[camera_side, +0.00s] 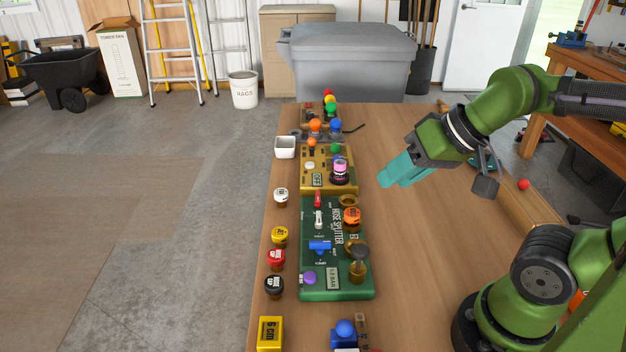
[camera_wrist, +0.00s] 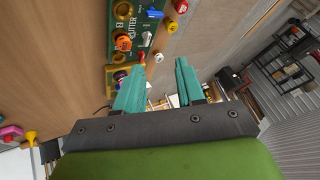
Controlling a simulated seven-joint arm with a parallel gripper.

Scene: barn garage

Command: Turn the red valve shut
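The green hose splitter panel (camera_side: 337,285) lies on the wooden bench, with a row of red, white and blue valve handles. The red valve handle (camera_side: 318,198) is at the panel's far end and looks lengthwise in the side view. It also shows in the wrist view (camera_wrist: 171,26). The white handle (camera_side: 319,219) looks lengthwise too; the blue handle (camera_side: 320,246) lies crosswise. My gripper (camera_side: 385,178) has teal fingers and is raised to the right of the panels, apart from the red handle. In the wrist view its fingers (camera_wrist: 159,62) are spread with nothing between them.
An orange-topped knob (camera_side: 352,215) and a brass fitting (camera_side: 359,262) stand up on the panel's right side. A yellow panel (camera_side: 345,184) adjoins behind. Labelled caps (camera_side: 279,235) line the bench's left edge. Bench right of the panels is mostly clear.

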